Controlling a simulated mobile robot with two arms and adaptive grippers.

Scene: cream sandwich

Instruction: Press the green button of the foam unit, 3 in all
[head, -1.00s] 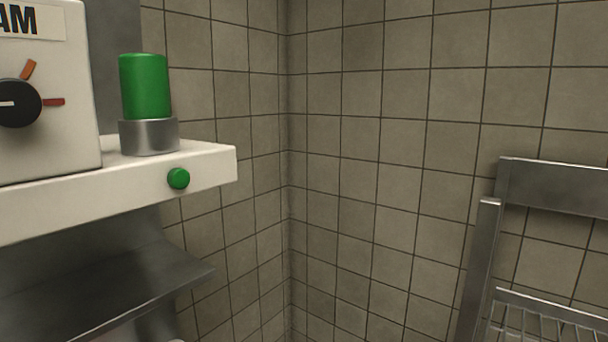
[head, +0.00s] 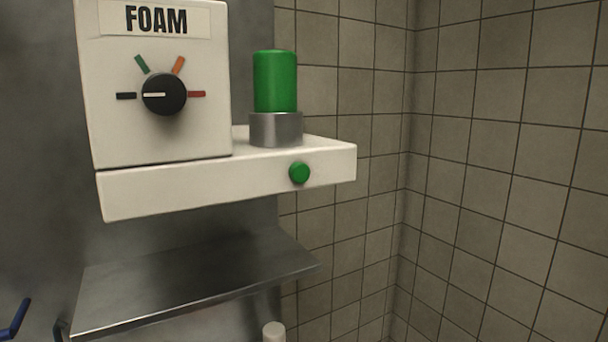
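The foam unit (head: 165,60) is a white wall box with a FOAM label, in the left half of the head view. Its black dial (head: 164,94) has a white pointer directed left at the black mark. A small round green button (head: 299,173) sits on the front face of the unit's white ledge (head: 200,190), near its right end. A larger green cylinder (head: 275,82) in a grey metal collar (head: 276,129) stands on the ledge above the button. Neither of my grippers is in view.
A metal shelf (head: 190,282) juts out below the unit. A white rounded top (head: 274,333) shows under it at the bottom edge. Blue handle-like parts (head: 16,320) are at the lower left. A tiled wall corner is at right, with free space before it.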

